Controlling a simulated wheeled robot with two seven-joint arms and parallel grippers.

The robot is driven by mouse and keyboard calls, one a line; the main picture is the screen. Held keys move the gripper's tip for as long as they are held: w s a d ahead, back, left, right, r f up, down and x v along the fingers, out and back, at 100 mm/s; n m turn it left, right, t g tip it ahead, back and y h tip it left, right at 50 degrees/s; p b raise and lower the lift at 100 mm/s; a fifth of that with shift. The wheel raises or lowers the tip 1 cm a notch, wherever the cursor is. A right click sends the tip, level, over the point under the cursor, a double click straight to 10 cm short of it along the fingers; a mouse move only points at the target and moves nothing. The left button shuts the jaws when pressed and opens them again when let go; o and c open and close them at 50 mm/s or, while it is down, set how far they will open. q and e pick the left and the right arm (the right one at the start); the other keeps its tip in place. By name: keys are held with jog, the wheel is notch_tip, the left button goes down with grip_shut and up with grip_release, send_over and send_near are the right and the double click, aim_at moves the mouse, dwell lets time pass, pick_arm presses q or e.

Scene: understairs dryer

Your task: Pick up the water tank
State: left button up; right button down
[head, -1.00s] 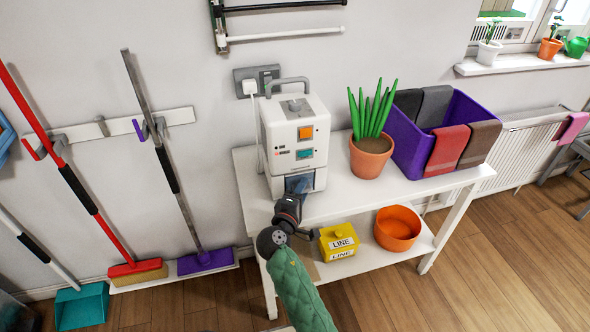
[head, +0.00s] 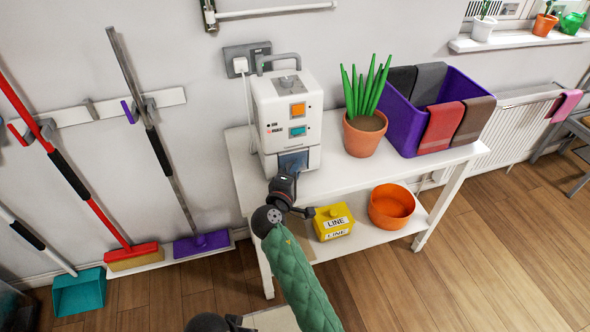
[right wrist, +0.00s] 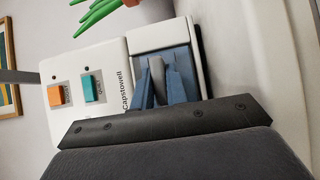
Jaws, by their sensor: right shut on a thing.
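A white machine (head: 288,118) stands at the left end of the white table, with an orange and a teal button on its front. The water tank (head: 294,160) is the blue part low in that front. It sits in its opening and also shows in the right wrist view (right wrist: 178,56). My right gripper (head: 287,176) is in front of the tank. In the right wrist view, its two fingers (right wrist: 159,82) are shut on the tank's grey upright grip. The gripper hides part of the tank.
A potted plant (head: 365,134) and a purple bin (head: 405,118) with cloths stand right of the machine. A yellow box (head: 333,222) and an orange bowl (head: 391,207) are on the lower shelf. Brooms hang at left. Floor right of the table (head: 480,260) is clear.

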pick_arm(q)
jog(key=w+d+f+t+h+b, duration=0.1)
jog(key=d+f+b, duration=0.2)
jog(key=d+f, duration=0.1)
jog(key=shift+w+d+f, duration=0.2)
jog(key=shift+d+f, duration=0.05)
pick_arm(e)
jog(key=s+d, duration=0.2)
jog(key=s, duration=0.6)
jog(key=s+d, duration=0.2)
jog(key=s, duration=0.7)
jog(key=shift+d, duration=0.3)
pick_arm(q)
jog(key=shift+a, duration=0.15)
pick_arm(e)
jog(key=shift+r, duration=0.1)
pick_arm(q)
jog(key=shift+r, duration=0.1)
pick_arm(e)
jog(key=shift+r, duration=0.2)
pick_arm(q)
notch_tip(320, 180, up, 3)
jog(key=p, duration=0.3)
jog(key=shift+r, duration=0.1)
pick_arm(e)
notch_tip(320, 180, up, 4)
jog(key=shift+d+f, duration=0.1)
jog(key=shift+f, duration=0.1)
